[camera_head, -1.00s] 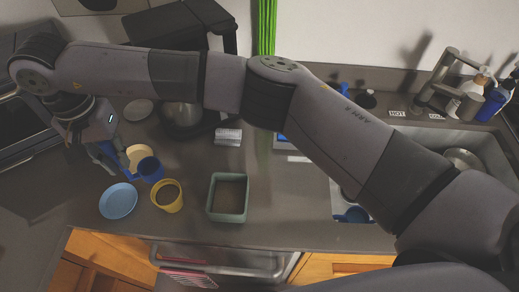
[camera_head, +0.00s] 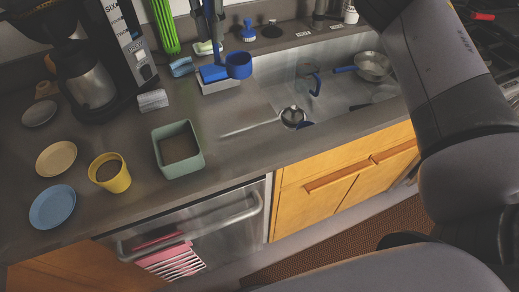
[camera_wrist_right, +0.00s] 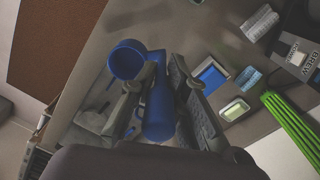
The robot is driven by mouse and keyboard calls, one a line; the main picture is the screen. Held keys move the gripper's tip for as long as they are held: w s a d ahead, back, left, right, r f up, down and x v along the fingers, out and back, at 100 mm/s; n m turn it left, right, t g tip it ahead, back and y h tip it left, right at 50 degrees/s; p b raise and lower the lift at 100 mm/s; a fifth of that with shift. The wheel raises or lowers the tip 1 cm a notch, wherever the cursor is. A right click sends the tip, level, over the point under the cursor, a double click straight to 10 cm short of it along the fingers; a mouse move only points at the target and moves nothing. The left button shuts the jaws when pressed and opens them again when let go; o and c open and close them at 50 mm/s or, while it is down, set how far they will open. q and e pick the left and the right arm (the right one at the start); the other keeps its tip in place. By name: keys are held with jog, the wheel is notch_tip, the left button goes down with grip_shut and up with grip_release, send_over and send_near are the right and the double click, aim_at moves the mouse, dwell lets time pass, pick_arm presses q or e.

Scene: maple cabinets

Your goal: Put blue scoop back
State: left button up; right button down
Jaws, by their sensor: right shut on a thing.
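The blue scoop (camera_head: 238,65) is held just above the counter by the sink's left edge; its round cup points to the right in the head view. In the right wrist view the blue handle (camera_wrist_right: 159,112) lies between the two fingers, with the cup (camera_wrist_right: 127,60) out to the left. A small white tray (camera_head: 220,87) with a blue inset sits below and close to the handle. My left gripper is out of view.
A yellow cup (camera_head: 110,173), blue plate (camera_head: 52,207), cream plate (camera_head: 56,159) and green square dish (camera_head: 178,149) stand on the left counter. The coffee maker (camera_head: 90,75) is behind them. The sink (camera_head: 340,105) holds a pan (camera_head: 373,66). A blue brush (camera_head: 248,31) stands behind the scoop.

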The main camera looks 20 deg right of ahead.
aim_at(223, 61)
jog(key=shift+s+d+f, duration=0.15)
jog(key=shift+d+f, duration=0.05)
jog(key=shift+d, duration=0.2)
notch_tip(223, 61, down, 6)
jog(key=shift+d+r, duration=0.1)
jog(key=shift+r, duration=0.1)
notch_tip(223, 61, down, 14)
jog(key=p, duration=0.2)
jog(key=shift+p, duration=0.35)
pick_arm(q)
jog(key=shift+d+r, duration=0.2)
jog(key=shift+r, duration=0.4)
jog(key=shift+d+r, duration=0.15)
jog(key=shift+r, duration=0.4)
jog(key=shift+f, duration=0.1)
